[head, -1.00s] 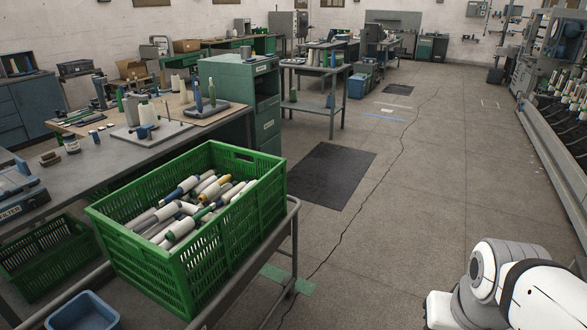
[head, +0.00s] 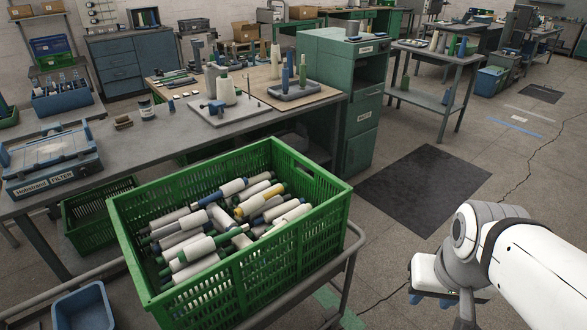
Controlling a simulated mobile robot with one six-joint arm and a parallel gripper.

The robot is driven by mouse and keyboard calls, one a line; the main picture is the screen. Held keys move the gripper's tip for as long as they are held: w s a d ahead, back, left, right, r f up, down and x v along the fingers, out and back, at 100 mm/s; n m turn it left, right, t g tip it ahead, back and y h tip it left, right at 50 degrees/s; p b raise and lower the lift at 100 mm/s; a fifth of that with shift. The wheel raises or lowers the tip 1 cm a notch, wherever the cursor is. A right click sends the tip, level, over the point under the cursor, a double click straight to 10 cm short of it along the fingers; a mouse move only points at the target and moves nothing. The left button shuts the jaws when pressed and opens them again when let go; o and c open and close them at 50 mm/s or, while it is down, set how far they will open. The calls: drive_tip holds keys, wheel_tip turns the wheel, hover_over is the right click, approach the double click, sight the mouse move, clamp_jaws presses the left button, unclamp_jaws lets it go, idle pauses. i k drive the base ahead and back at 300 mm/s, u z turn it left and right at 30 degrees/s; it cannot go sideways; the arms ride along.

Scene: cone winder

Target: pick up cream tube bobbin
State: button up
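A green plastic crate (head: 300,242) stands on a metal-framed cart in the head view. It holds a jumbled heap of pale-wound bobbins (head: 185,240) with blue, green, yellow and grey tube ends. I cannot tell which, if any, has a cream tube, as many overlap and hide each other's ends. My white and grey arm is at the lower right. My gripper (head: 445,299) shows only partly beneath it, right of the crate and apart from it. Its fingers are too small and covered to tell whether they are open.
A workbench (head: 60,178) behind the crate carries cones, a peg tray (head: 295,91) and a blue-framed filter box (head: 50,155). A green cabinet (head: 362,120) stands behind right. A blue bin (head: 82,305) is at lower left. Floor around the dark mat (head: 425,185) is clear.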

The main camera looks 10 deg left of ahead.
sight(302, 209)
drive_tip(key=u, duration=0.5)
drive_tip(key=i, duration=0.75)
drive_tip(key=u, duration=0.35)
drive_tip(key=k, duration=0.9)
drive_tip(key=u, duration=0.15)
drive_tip(key=i, duration=0.9)
drive_tip(key=z, duration=0.05)
